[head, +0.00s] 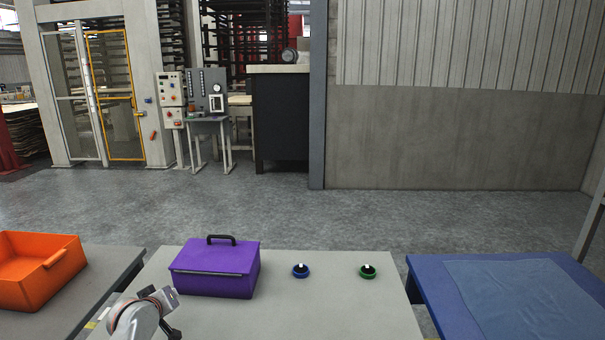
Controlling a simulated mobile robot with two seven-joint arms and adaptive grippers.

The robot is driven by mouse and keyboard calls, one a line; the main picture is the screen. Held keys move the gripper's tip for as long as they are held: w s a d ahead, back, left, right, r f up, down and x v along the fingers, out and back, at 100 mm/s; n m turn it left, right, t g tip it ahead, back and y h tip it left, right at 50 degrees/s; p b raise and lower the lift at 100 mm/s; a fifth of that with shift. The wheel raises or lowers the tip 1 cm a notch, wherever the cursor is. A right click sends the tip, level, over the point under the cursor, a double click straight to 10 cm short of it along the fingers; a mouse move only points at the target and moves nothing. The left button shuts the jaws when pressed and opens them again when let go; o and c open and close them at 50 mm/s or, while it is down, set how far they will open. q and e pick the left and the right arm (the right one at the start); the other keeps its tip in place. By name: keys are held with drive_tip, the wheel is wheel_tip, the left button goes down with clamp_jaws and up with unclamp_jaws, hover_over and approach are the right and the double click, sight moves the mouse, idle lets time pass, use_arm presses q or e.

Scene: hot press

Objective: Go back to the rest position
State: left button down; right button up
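Part of my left arm and gripper (167,298) shows at the bottom left, over the near left part of the grey middle table (330,315). I cannot make out whether its fingers are open or shut. It is in front of and to the left of a purple box (215,285), which has a closed lid and a dark handle on top. I see a gap between the arm and the box. My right gripper is not in view.
A blue round piece (300,271) and a green round piece (368,272) stand on the middle table. An orange bin (38,270) is on the left table (115,262). A blue cloth (525,295) lies on the right table (430,290). The middle table's near right is clear.

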use_arm(q)
drive_tip(key=s+f+m, duration=0.1)
drive_tip(key=s, duration=0.2)
drive_tip(key=s+f+m, duration=0.1)
drive_tip(key=s+f, duration=0.1)
drive_tip(key=s, duration=0.1)
drive_tip(key=s+f+m+g+y, duration=0.1)
drive_tip(key=s, duration=0.2)
drive_tip(key=shift+s+a+f+m, duration=0.15)
drive_tip(key=shift+s+a+m, duration=0.1)
drive_tip(key=shift+a+m, duration=0.1)
drive_tip(key=s+m, duration=0.1)
drive_tip(key=s, duration=0.2)
drive_tip(key=s+f+m+g, duration=0.1)
drive_tip(key=s, duration=0.3)
drive_tip(key=s+f+m, duration=0.1)
drive_tip(key=s+m, duration=0.1)
drive_tip(key=s, duration=0.1)
drive_tip(key=shift+s+d+y, duration=0.2)
drive_tip(key=shift+s+y, duration=0.1)
drive_tip(key=shift+s, duration=0.05)
drive_tip(key=s+d+r+m+g+y, duration=0.15)
drive_tip(key=s+m, duration=0.55)
drive_tip(key=s, duration=1.3)
drive_tip(key=d+f+n+t+h, duration=0.2)
drive_tip(key=d+f+h, duration=0.5)
drive_tip(key=d+f, duration=0.7)
drive_tip(key=shift+w+d+f+n, duration=0.25)
drive_tip(key=shift+w+f+n, duration=0.15)
drive_tip(key=shift+f+n, duration=0.3)
